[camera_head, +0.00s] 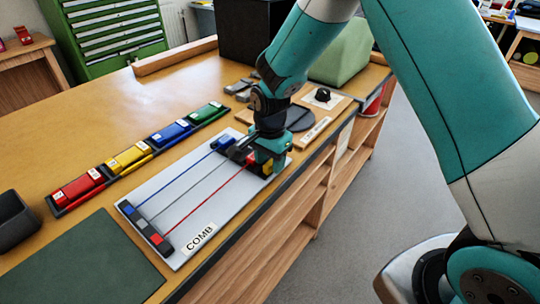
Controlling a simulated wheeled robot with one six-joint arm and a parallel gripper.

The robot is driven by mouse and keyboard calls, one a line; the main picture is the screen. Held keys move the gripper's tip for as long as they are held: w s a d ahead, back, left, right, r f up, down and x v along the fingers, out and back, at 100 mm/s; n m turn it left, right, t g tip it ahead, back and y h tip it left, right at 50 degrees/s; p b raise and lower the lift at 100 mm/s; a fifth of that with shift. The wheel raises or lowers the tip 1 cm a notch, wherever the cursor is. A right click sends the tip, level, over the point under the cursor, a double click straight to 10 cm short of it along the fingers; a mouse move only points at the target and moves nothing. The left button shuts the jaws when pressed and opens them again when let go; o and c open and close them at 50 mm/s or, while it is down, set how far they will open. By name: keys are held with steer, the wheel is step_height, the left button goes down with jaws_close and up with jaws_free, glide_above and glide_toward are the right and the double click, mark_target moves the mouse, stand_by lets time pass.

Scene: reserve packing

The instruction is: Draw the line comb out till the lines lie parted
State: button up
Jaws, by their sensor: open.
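The pale comb board (206,204), labelled COMB, lies along the table's front edge. A blue line (180,182), a grey line (192,190) and a red line (207,205) run across it, apart from each other along their visible length. They start at a dark block (142,224) with coloured ends at the left. Their far ends reach dark parts (238,150) beside and under my gripper. My gripper (262,166) is open and low over the board's right end. It hides much of that end, so I cannot make out the comb or any contact.
Red (78,187), yellow (129,158) and blue (170,132) cases stand in a row behind the board, with a green case (207,113) beyond. A dark green mat (80,265) lies front left, and a black bin (14,220) stands beside it. A black knob (322,95) stands beyond my gripper.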

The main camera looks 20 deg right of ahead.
step_height(320, 180, up, 17)
steer(key=b, duration=0.2)
steer(key=shift+r, duration=0.2)
steer(key=shift+s, duration=0.1)
steer(key=s+a+r+n+y, duration=0.1)
steer(key=s+n+y, duration=0.1)
steer(key=s+n, duration=0.7)
steer(key=s+a+r+n+y, duration=0.1)
steer(key=s+a+n+y, duration=0.1)
steer(key=s+n, duration=0.7)
steer(key=s, duration=0.7)
steer(key=shift+s+a+r+n, duration=0.15)
steer(key=shift+s+a+n, duration=0.15)
steer(key=shift+n, duration=0.1)
steer(key=shift+w, duration=0.1)
